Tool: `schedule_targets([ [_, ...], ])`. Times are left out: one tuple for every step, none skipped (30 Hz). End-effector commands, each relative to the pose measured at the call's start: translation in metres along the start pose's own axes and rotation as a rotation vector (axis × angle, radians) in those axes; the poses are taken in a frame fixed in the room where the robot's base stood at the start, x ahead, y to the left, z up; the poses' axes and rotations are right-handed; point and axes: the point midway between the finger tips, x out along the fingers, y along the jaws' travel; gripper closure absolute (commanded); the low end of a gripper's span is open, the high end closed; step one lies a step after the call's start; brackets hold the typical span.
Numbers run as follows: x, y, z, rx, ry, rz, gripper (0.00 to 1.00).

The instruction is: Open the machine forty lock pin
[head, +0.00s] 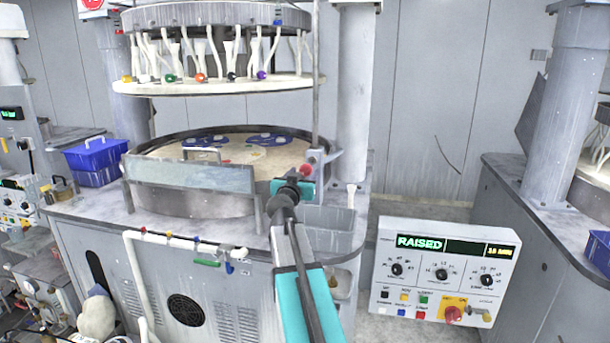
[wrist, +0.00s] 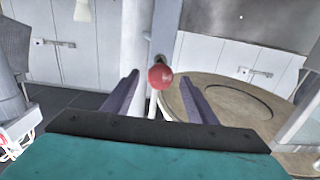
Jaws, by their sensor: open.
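The lock pin shows as a red ball knob (head: 305,170) beside the upright post at the right rim of the round platen. In the wrist view the red knob (wrist: 160,76) sits ahead, between and just beyond the tips of my open gripper (wrist: 160,88). The fingers stand apart on either side of it and do not appear to touch it. In the head view my gripper (head: 298,182) is close to the knob, and my arm partly hides the area below. The pin's shaft behind the knob is mostly hidden.
The raised upper plate (head: 215,87) hangs above the platen (head: 255,155). A clear guard (head: 190,175) stands at the platen's front. A control panel (head: 440,270) reading RAISED is at right. Blue bins (head: 95,155) sit at left. A thick column (head: 353,100) rises behind.

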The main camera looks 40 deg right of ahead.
Motion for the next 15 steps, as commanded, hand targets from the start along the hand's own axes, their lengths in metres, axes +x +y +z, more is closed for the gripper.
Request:
schedule_targets([
  [-0.008, 0.001, 0.002, 0.001, 0.0, 0.0, 0.48],
  [-0.012, 0.001, 0.002, 0.0, 0.0, -0.001, 0.48],
  [-0.016, 0.0, 0.002, 0.0, 0.0, -0.001, 0.48],
  [-0.02, 0.0, 0.002, 0.0, 0.001, -0.002, 0.48],
  [-0.023, -0.001, 0.002, 0.0, 0.001, -0.002, 0.48],
  [-0.028, -0.001, 0.002, 0.0, 0.001, -0.003, 0.48],
  [-0.031, -0.001, 0.001, 0.0, 0.001, -0.003, 0.48],
  [-0.035, -0.001, 0.002, 0.0, 0.001, -0.003, 0.48],
  [-0.039, -0.001, 0.002, 0.0, 0.001, -0.002, 0.48],
  [-0.042, -0.001, 0.002, 0.0, 0.0, -0.002, 0.48],
  [-0.046, 0.0, 0.002, 0.0, 0.0, -0.001, 0.48],
  [-0.05, 0.0, 0.002, 0.0, 0.0, -0.002, 0.48],
  [-0.053, 0.0, 0.002, 0.0, 0.0, -0.002, 0.48],
  [-0.057, -0.001, 0.002, 0.0, 0.0, -0.003, 0.48],
  [-0.062, -0.001, 0.002, 0.0, 0.001, -0.003, 0.48],
])
